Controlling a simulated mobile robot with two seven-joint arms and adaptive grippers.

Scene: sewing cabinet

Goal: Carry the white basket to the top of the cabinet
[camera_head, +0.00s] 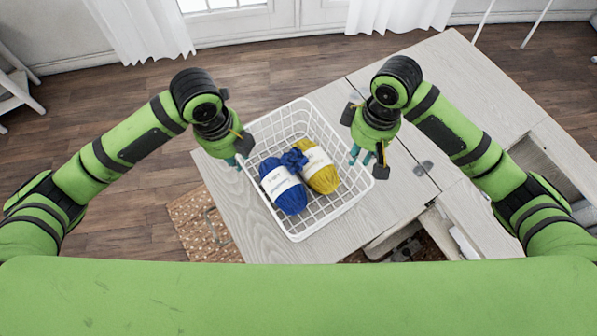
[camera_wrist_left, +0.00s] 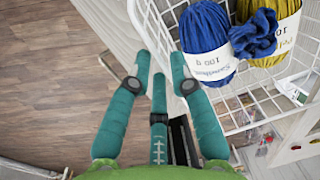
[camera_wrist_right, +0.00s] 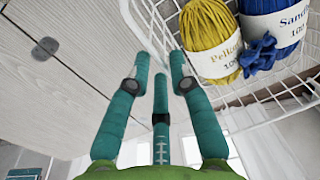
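The white wire basket (camera_head: 331,213) sits on the pale wood cabinet top, holding a blue yarn ball (camera_head: 283,190) and a yellow yarn ball (camera_head: 321,176). My left gripper (camera_head: 238,158) is at the basket's left rim, and my right gripper (camera_head: 362,156) is at its right rim. In the left wrist view the left gripper's teal fingers (camera_wrist_left: 158,68) are spread, with the basket's mesh beside and beyond the tips. The right wrist view shows the same for the right gripper's fingers (camera_wrist_right: 159,68). Both look open; exact contact with the rim is unclear.
The cabinet top (camera_head: 438,88) is clear to the right and behind the basket. An open compartment (camera_head: 420,240) with small items lies at the cabinet's near side. A woven brown item (camera_head: 197,222) is on the floor at left. White curtains (camera_head: 140,25) hang behind.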

